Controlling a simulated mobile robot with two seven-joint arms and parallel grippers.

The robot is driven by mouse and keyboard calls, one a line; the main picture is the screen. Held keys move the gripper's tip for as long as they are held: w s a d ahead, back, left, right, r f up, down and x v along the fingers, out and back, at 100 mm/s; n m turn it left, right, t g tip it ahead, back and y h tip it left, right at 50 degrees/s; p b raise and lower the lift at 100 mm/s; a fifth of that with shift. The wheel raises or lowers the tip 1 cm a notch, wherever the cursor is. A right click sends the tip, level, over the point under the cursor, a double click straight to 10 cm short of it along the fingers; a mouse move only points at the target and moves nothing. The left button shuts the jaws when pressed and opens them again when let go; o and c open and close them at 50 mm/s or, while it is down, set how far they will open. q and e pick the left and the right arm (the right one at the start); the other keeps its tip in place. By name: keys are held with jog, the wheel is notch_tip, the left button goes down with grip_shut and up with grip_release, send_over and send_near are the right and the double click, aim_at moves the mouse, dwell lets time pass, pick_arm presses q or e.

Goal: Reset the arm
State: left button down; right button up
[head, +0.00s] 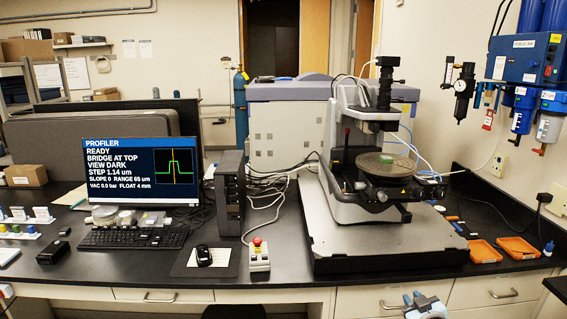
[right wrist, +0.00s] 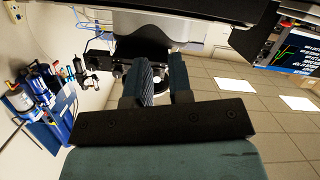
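The stylus profiler (head: 340,187) stands on a black slab at the right of the bench. Its dark column head (head: 384,90) is above a round stage (head: 385,165) with a small green piece on it. The monitor (head: 127,172) reads PROFILER, READY, BRIDGE AT TOP, VIEW DARK. The stylus arm is too small to make out. My right gripper (head: 415,298) is low in front of the bench, apart from the profiler. In the right wrist view its two fingers (right wrist: 164,82) stand apart with nothing between them.
A control box with a red button (head: 258,256) and a mouse (head: 203,255) lie left of the profiler. A keyboard (head: 135,238) is before the monitor. Orange trays (head: 518,247) lie at right. A blue air panel (head: 526,60) hangs on the right wall.

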jog(key=s+a+f+g+y, duration=0.1)
jog(key=s+a+f, duration=0.35)
jog(key=s, duration=0.35)
jog(key=s+a+f+g+y, duration=0.1)
jog(key=s+a+f, duration=0.4)
jog(key=s, duration=0.4)
jog(key=s+a+f+g, duration=0.1)
jog(key=s+a+f, duration=0.1)
jog(key=s, duration=0.8)
jog(key=s+a+f+m+g+y, duration=0.1)
jog(key=s+a+f, duration=0.1)
jog(key=s, duration=0.7)
jog(key=shift+s+a+f, duration=0.3)
jog(key=shift+s+a, duration=0.1)
jog(key=shift+a, duration=0.4)
